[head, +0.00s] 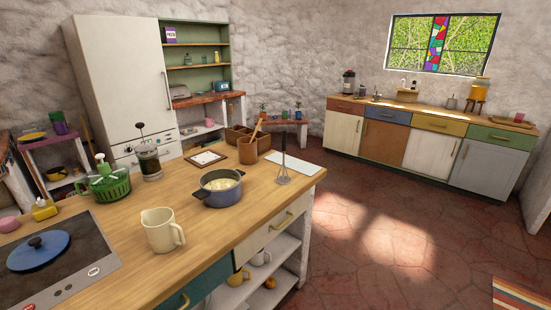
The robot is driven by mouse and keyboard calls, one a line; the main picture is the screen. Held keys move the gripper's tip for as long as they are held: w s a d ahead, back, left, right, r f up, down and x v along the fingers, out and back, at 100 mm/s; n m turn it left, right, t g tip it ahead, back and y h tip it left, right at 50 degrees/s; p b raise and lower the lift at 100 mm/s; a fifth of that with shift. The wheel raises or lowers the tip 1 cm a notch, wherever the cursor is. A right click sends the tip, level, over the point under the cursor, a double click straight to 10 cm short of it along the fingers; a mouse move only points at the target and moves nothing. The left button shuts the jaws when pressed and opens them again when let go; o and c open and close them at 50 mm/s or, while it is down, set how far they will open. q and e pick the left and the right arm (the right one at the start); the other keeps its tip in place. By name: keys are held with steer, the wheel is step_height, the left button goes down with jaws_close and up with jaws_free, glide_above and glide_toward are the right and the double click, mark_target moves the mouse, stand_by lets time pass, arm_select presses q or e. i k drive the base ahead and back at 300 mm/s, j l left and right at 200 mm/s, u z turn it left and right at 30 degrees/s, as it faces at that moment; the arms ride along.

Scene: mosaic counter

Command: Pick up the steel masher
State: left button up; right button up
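The steel masher (284,168) stands upright on the wooden counter (205,228), near its right end. It has a dark upright handle and a thin wire head that rests at the counter's surface. A dark grey pot (220,195) with pale contents stands to its left, apart from it. A pale sheet or board (305,164) lies just behind the masher and to its right. Neither of my grippers shows in the head view.
A wooden utensil pot (247,153) stands behind the masher. A cream jug (162,232), French press (149,162), green colander (108,187) and hob (55,265) are further left. Open tiled floor (385,245) lies right of the counter.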

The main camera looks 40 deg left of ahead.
mark_target(284, 132)
steer(key=i+u, duration=0.2)
steer(key=i, duration=0.35)
steer(key=i+l+u, duration=0.2)
steer(key=i, duration=0.35)
steer(key=i+l+u, duration=0.25)
steer(key=i, duration=0.3)
steer(key=i+l+u, duration=0.2)
steer(key=i+l, duration=0.15)
steer(key=i, duration=0.15)
